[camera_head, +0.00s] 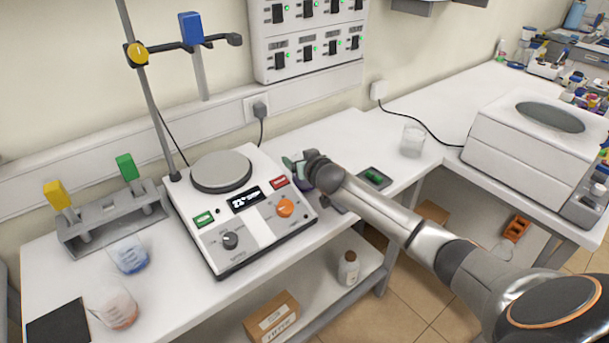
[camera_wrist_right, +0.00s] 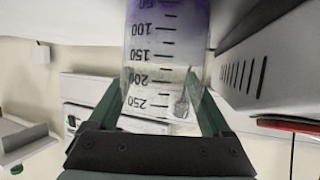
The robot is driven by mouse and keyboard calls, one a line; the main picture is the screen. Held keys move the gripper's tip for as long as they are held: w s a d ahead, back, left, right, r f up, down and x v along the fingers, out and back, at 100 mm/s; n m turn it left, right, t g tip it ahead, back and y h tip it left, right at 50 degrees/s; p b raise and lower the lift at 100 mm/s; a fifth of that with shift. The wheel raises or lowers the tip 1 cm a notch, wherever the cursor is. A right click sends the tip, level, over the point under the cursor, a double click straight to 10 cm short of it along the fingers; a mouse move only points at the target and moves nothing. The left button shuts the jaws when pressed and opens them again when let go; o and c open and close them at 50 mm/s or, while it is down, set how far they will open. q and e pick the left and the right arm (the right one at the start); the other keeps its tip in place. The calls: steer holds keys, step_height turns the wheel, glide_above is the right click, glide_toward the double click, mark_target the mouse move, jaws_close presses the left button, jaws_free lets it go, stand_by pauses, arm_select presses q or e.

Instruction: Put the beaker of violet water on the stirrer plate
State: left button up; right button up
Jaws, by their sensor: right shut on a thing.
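The stirrer is a white box with knobs, a small display and a round grey stirrer plate (camera_head: 221,170) on top; the plate is bare. My right gripper (camera_head: 296,168) is just right of the stirrer box, beside its back right side. It is shut on the clear graduated beaker of violet water (camera_wrist_right: 150,65), which fills the middle of the right wrist view between the two green fingers (camera_wrist_right: 160,95). The violet shows at the top of that view. In the head view the gripper and arm mostly hide this beaker. My left gripper is not in view.
A beaker with blue liquid (camera_head: 128,256) and one with orange-red liquid (camera_head: 116,308) stand at the front left. A rack (camera_head: 112,222) and a slanted stand rod (camera_head: 150,95) are near the plate. An empty-looking beaker (camera_head: 412,141) stands right, near a white machine (camera_head: 530,135).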

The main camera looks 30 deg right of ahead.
steer(key=c, duration=0.4)
jaws_close()
steer(key=shift+r, duration=0.1)
steer(key=shift+r, duration=0.1)
